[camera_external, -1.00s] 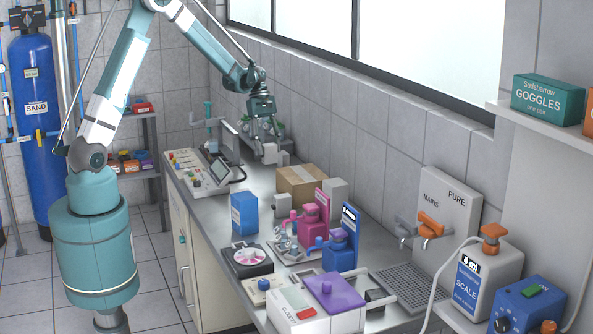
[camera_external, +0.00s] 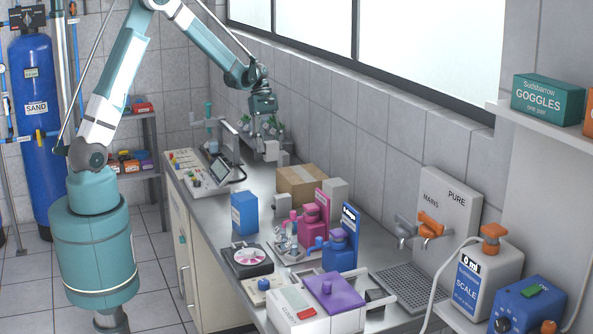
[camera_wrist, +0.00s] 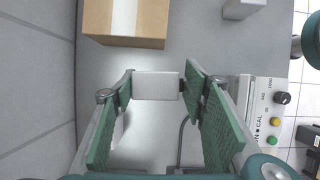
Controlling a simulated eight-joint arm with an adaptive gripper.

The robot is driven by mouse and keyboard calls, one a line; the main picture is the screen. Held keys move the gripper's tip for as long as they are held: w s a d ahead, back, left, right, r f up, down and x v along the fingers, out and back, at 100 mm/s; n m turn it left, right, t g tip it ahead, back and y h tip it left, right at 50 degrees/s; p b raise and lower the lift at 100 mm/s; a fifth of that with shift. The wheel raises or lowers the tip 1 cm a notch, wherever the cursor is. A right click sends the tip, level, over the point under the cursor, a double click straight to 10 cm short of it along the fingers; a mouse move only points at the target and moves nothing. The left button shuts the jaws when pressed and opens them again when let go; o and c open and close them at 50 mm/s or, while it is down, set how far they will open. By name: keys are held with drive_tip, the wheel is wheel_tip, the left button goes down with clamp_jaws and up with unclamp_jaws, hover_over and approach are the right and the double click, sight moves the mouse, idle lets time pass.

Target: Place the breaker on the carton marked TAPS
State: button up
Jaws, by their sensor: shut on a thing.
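The breaker is a small pale grey block (camera_wrist: 156,86), held between the green pads of my gripper (camera_wrist: 158,92) in the wrist view. In the external view my gripper (camera_external: 268,138) hangs above the back of the bench, with the breaker (camera_external: 271,151) at its fingertips. The brown carton (camera_external: 303,183) sits on the bench below and to the right of it. The carton (camera_wrist: 127,22) shows at the top of the wrist view, with a pale tape strip, apart from the breaker. I cannot read any marking on it.
A pale block (camera_external: 282,203) stands near the carton's front, and a grey box (camera_external: 336,189) stands to its right. A panel instrument (camera_external: 199,172) is at the left. A blue box (camera_external: 244,213) and pink and blue apparatus stand nearer. The tiled wall (camera_wrist: 36,85) runs along the bench.

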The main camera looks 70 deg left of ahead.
wheel_tip(320, 180, up, 10)
drive_tip(key=p, duration=0.2)
hover_over(303, 173)
drive_tip(key=shift+f, duration=0.2)
wheel_tip(303, 173, down, 6)
idle(0.4)
drive_tip(key=shift+f, duration=1.9)
drive_tip(key=shift+f, duration=0.15)
drive_tip(key=o, duration=0.9)
